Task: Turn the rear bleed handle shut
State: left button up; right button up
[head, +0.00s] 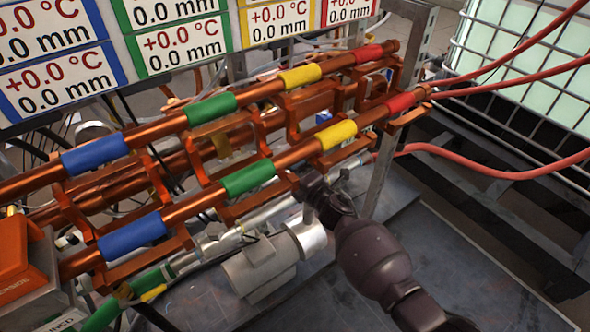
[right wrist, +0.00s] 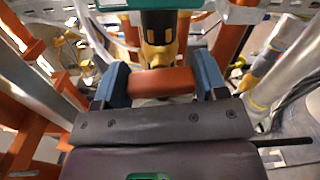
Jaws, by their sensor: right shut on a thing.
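My right gripper (head: 312,188) reaches in from the lower right in the head view, among the copper pipes beside the green and yellow bands. Its fingers are mostly hidden there by the pipes and its own wrist. In the right wrist view, the blue-padded fingers of my right gripper (right wrist: 161,79) are shut on an orange-brown bar-like handle (right wrist: 160,82), which lies crosswise between them. It appears to be the bleed handle; the frames do not show clearly whether it is the rear one. A yellow and black fitting (right wrist: 159,42) is just beyond it. My left gripper is not in view.
Copper pipes with coloured bands (head: 248,177) run diagonally just behind and left of my right gripper. A grey cylinder (head: 258,266) sits below left of it. Red hoses (head: 500,172) and a caged white tank (head: 530,50) are at the right. Grey floor (head: 450,270) is open at the lower right.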

jog(key=shift+m, duration=0.7)
jog(key=shift+f+m, duration=0.1)
jog(key=shift+m, duration=0.2)
jog(key=o, duration=0.7)
jog(key=shift+c, duration=0.2)
